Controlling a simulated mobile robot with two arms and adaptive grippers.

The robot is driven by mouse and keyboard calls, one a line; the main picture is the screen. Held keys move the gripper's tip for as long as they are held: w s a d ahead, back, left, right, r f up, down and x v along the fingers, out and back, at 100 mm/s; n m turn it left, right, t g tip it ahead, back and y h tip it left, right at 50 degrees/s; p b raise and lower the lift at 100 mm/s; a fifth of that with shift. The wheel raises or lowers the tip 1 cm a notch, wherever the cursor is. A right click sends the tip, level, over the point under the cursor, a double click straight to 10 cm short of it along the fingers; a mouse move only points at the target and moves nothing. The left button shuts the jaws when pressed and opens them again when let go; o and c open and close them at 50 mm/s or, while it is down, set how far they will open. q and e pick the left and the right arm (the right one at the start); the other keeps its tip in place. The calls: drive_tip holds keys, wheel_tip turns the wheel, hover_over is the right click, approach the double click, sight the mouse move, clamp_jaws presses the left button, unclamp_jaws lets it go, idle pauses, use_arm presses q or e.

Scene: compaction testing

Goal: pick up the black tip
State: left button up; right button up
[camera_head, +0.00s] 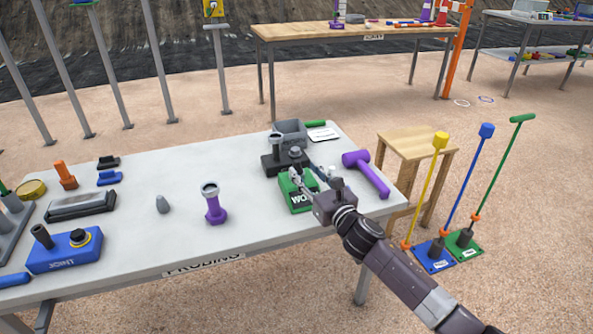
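A small dark grey, pointed tip (162,204) stands upright on the white table (250,228), left of the purple stand (213,204). I cannot tell for sure that it is the black tip. A black block (272,166) with grey round parts on it sits farther right. My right gripper (305,174) is over the green block (301,203), just in front of the black block, far right of the grey tip. Its fingers are small here, and I cannot tell whether they are open or hold anything. My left gripper is not in view.
A blue block (64,252) with a dark cylinder stands at the left. A grey bin (290,130) is at the back, and a purple hammer (367,174) lies on the right. Long-handled tools (490,180) stand beyond the table. The table's middle is fairly clear.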

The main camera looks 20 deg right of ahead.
sight(298, 164)
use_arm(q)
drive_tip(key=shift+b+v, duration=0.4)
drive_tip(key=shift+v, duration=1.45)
use_arm(e)
drive_tip(key=shift+w+a+f, duration=0.15)
drive_tip(key=shift+w, duration=0.95)
drive_tip(key=shift+w+a+f, duration=0.1)
drive_tip(key=shift+w+a, duration=0.05)
drive_tip(key=shift+w, duration=0.95)
clamp_jaws()
